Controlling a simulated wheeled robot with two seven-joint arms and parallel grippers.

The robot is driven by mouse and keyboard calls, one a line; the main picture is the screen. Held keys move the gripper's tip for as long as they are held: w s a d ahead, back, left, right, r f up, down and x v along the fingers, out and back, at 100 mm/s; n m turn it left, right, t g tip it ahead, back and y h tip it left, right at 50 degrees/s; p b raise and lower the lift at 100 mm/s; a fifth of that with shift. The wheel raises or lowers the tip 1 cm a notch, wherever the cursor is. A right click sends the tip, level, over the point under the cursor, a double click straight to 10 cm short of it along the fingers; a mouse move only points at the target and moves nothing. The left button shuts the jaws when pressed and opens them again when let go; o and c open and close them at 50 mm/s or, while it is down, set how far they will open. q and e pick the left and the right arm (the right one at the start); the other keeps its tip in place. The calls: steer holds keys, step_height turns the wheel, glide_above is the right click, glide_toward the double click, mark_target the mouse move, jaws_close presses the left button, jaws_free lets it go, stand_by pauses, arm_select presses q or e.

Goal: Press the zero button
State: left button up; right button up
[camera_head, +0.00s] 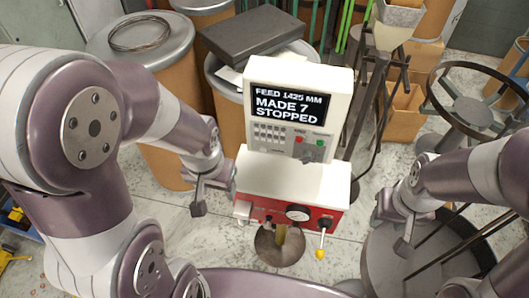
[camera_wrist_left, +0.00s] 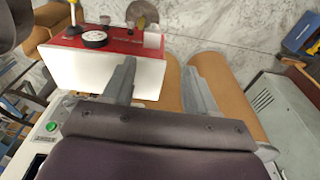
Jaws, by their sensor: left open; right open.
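The spring coiler's control panel (camera_head: 290,105) is white, and its screen (camera_head: 288,106) reads "FEED 1425 MM, MADE 7, STOPPED". Below the screen are a grey keypad (camera_head: 269,134), a red button (camera_head: 298,141) and a green button (camera_head: 320,143). The labels are too small to read, so I cannot tell which button is zero. The red and white machine body (camera_head: 292,182) stands below the panel. My left gripper (camera_head: 214,197) is open and empty, just left of the body; its fingers also show in the left wrist view (camera_wrist_left: 160,68). My right gripper (camera_head: 391,230) is open and empty, right of the body.
The body's red front carries a round dial (camera_head: 298,212) and a lever with a yellow knob (camera_head: 320,253). Brown drums (camera_head: 164,130) stand behind on the left, one with a wire coil on top. A dark ring stand (camera_head: 480,95) is at right. Pale floor shows between.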

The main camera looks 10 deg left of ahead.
stand_by(0.3)
arm_select(q)
jaws_close()
stand_by(1.6)
